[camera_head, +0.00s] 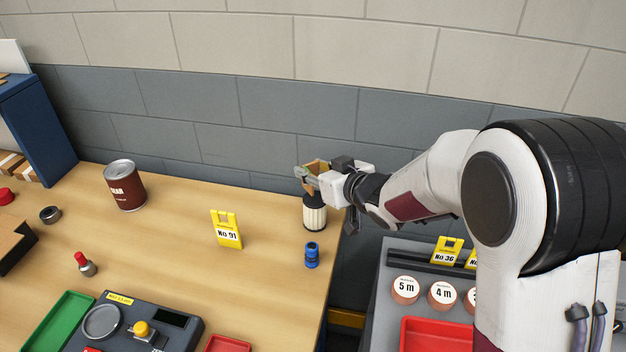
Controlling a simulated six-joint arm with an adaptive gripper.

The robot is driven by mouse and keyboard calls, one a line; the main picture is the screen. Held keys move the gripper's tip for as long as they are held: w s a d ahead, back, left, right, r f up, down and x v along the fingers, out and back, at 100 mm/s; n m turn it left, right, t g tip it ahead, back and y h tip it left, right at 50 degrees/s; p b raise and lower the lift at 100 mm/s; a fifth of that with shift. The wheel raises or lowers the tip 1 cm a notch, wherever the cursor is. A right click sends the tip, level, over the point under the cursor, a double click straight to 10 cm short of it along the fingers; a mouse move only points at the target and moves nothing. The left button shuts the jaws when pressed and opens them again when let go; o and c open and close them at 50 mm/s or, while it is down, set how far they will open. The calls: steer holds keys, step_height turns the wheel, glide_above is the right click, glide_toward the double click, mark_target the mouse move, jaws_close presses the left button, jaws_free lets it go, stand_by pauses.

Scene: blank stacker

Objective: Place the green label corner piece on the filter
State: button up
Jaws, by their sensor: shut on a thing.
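The filter (314,217) is a pale pleated cylinder with dark ends, standing upright near the table's right back edge. My gripper (307,176) is shut on the corner piece (318,164), a small brown piece with a little green showing. The gripper holds it directly over the filter's top. The gripper fingers hide part of the corner piece. I cannot tell whether the piece touches the filter.
A blue fitting (312,255) stands just in front of the filter. A yellow "No 91" sign (227,230) and a dark red can (125,186) stand to the left. A grey station (150,312) is at the front.

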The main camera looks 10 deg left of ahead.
steer(key=shift+f, duration=1.5)
steer(key=shift+f, duration=0.1)
steer(key=o, duration=0.7)
steer(key=shift+o, duration=0.2)
steer(key=v, duration=1.2)
